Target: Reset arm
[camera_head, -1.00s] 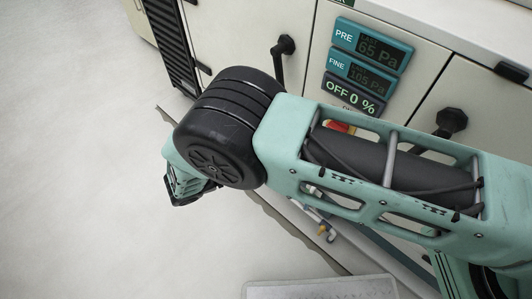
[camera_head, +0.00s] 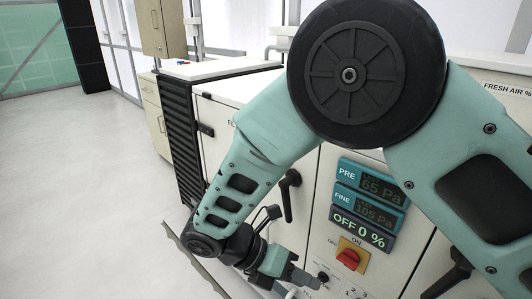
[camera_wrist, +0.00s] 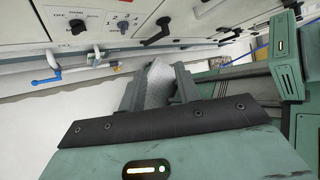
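My arm reaches down the left of the head view in front of the cabinet. My gripper (camera_head: 292,276) is at the lower middle, low before the cabinet front. In the wrist view its two dark fingers (camera_wrist: 158,84) stand apart. My arm's large black joint covers part of the cabinet in the head view.
The cabinet has a display panel (camera_head: 368,205), a red knob (camera_head: 348,258) and a black door handle (camera_head: 287,192) close to my arm. A blue-handled valve (camera_wrist: 47,80) and pipes run low along it. Open floor (camera_head: 80,180) lies to the left.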

